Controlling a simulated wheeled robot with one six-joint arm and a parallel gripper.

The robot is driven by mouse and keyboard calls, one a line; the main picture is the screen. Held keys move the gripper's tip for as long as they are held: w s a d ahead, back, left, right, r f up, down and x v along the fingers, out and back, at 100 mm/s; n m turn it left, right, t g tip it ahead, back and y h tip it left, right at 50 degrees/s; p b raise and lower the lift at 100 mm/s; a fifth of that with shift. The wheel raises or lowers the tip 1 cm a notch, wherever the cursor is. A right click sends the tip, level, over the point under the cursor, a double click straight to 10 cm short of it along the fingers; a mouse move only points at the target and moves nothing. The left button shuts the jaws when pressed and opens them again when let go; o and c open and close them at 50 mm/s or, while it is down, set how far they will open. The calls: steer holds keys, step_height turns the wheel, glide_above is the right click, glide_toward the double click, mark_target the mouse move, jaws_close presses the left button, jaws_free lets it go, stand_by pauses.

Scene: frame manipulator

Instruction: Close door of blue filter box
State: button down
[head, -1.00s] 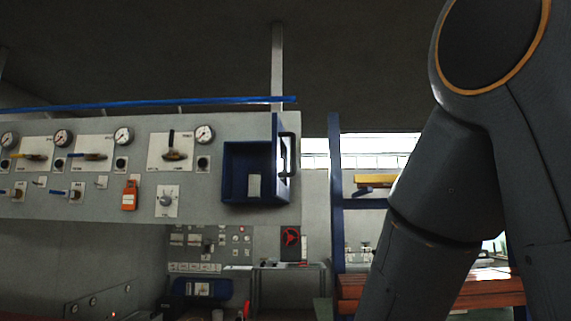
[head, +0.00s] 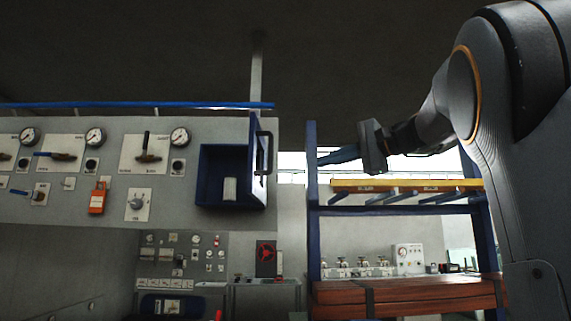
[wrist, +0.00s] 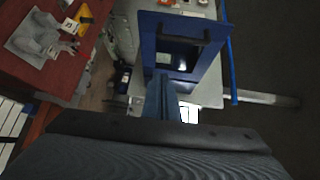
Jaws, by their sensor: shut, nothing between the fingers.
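The blue filter box (head: 210,180) is mounted on the right end of the grey panel in the head view, with a pale filter (head: 230,189) inside. Its blue door (head: 258,165) stands open on the right side, swung outward, with a dark handle (head: 268,153). In the wrist view the door (wrist: 147,30) and its handle (wrist: 183,41) show at upper middle. My gripper (head: 322,158) is shut and empty, right of the door and apart from it, pointing left. Its blue fingers also show in the wrist view (wrist: 161,97), below the door in the picture.
The panel (head: 80,210) carries gauges, valve levers and an orange device (head: 97,198). A blue-framed rack (head: 312,220) with a yellow beam (head: 400,185) stands at right, close to my gripper. A blue pipe (head: 140,105) runs along the panel top.

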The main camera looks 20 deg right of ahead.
step_height(320, 180, up, 4)
steer(key=s, duration=0.2)
steer(key=w+a+p, duration=0.5)
steer(key=w+a, duration=0.4)
steer(key=shift+a+n+t+y, duration=0.3)
steer(key=shift+a+y, duration=0.1)
